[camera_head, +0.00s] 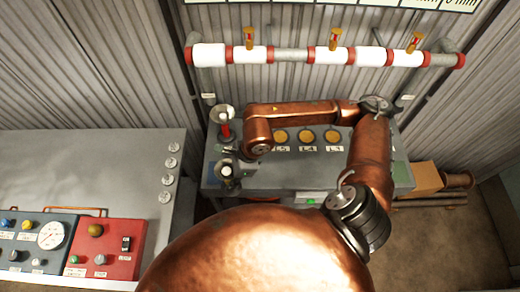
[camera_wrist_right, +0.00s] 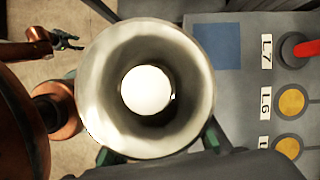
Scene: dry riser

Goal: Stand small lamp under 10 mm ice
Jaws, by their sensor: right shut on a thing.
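A lamp with a pale flared bowl and a round white bulb (camera_wrist_right: 147,90) fills the middle of the right wrist view. It also shows in the head view (camera_head: 226,171), at the left end of the grey bench. My right gripper (camera_head: 238,172) is shut on this lamp; its fingers are mostly hidden behind the bowl. Whether the lamp's foot touches anything is hidden. Another flared lamp with a red stem (camera_head: 224,121) stands behind it, near label L7 (camera_wrist_right: 266,48). A gripper (camera_wrist_right: 68,40), apparently my left, shows small in the wrist view; its jaw state is unclear.
The grey bench (camera_head: 270,179) has round amber discs (camera_head: 307,136) with L labels. A white pipe with red joints and amber valves (camera_head: 290,55) runs above. A board (camera_head: 330,3) with mm markings is cut off at the top. A grey table (camera_head: 80,165) with control boxes stands left.

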